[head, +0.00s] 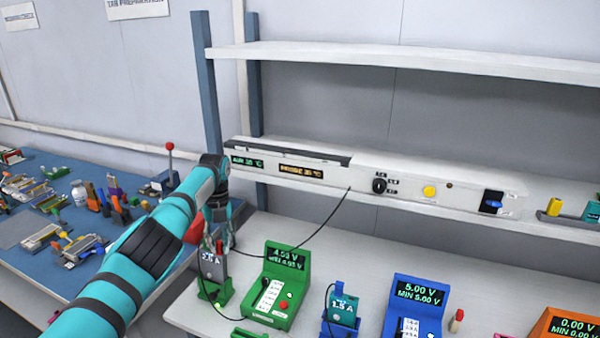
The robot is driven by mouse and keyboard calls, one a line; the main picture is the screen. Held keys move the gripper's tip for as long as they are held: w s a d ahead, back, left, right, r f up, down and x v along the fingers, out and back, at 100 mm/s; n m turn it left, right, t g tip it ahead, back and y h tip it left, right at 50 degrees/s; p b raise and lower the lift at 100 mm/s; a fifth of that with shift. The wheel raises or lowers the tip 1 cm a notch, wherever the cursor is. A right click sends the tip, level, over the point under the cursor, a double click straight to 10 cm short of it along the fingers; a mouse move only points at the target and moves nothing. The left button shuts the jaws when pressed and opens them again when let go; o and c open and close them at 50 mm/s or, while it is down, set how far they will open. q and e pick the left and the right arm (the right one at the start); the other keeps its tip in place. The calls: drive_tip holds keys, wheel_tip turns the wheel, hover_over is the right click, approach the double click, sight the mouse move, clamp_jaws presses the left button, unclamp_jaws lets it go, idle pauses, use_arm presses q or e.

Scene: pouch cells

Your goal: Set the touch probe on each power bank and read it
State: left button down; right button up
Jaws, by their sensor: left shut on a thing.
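My left gripper (216,232) points down over the top of a grey power bank (213,266) marked with an A rating. It is shut on the touch probe, mostly hidden by the fingers; a black cable (318,228) runs to it from the white panel. I cannot tell whether the probe touches the bank. A teal power bank (343,311) marked 1.5 A stands in a blue holder. A green meter (287,285) has a lit display. My right gripper is out of view.
An upper shelf (420,60) spans above. A blue table (50,262) at left holds several parts. A red-capped item (456,321) stands between meters.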

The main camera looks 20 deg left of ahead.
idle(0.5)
use_arm(q)
drive_tip(key=shift+w+r, duration=0.15)
drive_tip(key=shift+r, duration=0.55)
drive_tip(key=shift+w+r, duration=0.1)
drive_tip(key=shift+r, duration=0.6)
drive_tip(key=shift+w+r, duration=0.15)
drive_tip(key=shift+r, duration=1.4)
